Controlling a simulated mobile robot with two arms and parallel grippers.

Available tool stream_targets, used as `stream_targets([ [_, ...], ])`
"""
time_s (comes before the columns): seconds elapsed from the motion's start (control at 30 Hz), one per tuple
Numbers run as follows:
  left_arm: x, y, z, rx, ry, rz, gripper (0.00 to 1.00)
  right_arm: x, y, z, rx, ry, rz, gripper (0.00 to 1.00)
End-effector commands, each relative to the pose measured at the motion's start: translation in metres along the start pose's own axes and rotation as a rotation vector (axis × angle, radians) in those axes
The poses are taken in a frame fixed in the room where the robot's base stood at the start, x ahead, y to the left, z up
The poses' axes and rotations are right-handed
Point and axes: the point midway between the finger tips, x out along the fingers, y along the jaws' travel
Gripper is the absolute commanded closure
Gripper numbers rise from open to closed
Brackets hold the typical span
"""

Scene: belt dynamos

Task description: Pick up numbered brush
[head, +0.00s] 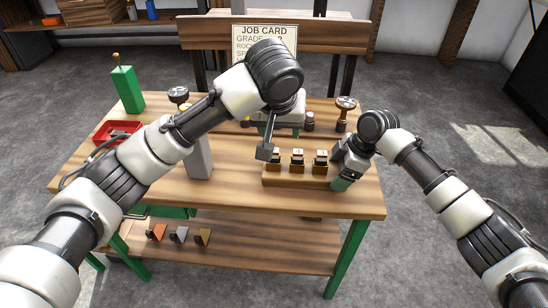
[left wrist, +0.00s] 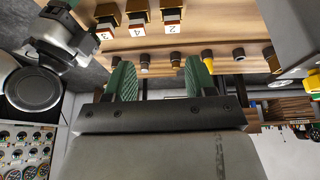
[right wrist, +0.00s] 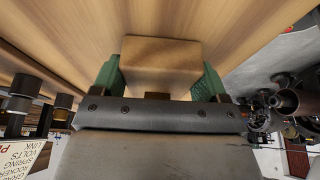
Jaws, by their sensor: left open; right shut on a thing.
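Three numbered brushes stand in a row on a wooden rack (head: 290,181) on the bench. In the left wrist view their white tags read 3 (left wrist: 104,33), 4 (left wrist: 138,31) and 2 (left wrist: 172,28), upside down. My left gripper (left wrist: 158,80) is open with nothing between its green fingers, and the brushes lie beyond its tips. In the head view its arm reaches over the rack's left end. My right gripper (right wrist: 160,75) is shut on a wooden block (right wrist: 160,52), apparently the rack's right end. In the head view my right gripper (head: 345,178) is at that end.
A job card (head: 264,40), partly covered by my left arm, stands at the back. A red tray (head: 115,131) and a green block (head: 127,90) are at left. A grey upright box (head: 199,160) stands left of the rack. Coloured wedges (head: 179,235) lie on the lower shelf.

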Motion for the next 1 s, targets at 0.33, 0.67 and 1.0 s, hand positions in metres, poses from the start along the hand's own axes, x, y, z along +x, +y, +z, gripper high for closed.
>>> stream_targets([
  [0.33,0.036,-0.011,-0.005,-0.015,0.003,-0.042,0.45,0.003,-0.001,0.002,0.002,-0.003,-0.005,0.64],
  [0.67,0.068,-0.014,-0.004,-0.013,0.005,-0.040,0.45,0.003,-0.001,0.001,0.002,-0.003,-0.004,0.64],
  [1.0,0.111,-0.019,-0.001,-0.013,0.005,-0.038,0.45,0.002,-0.001,0.001,0.002,-0.003,-0.004,0.64],
])
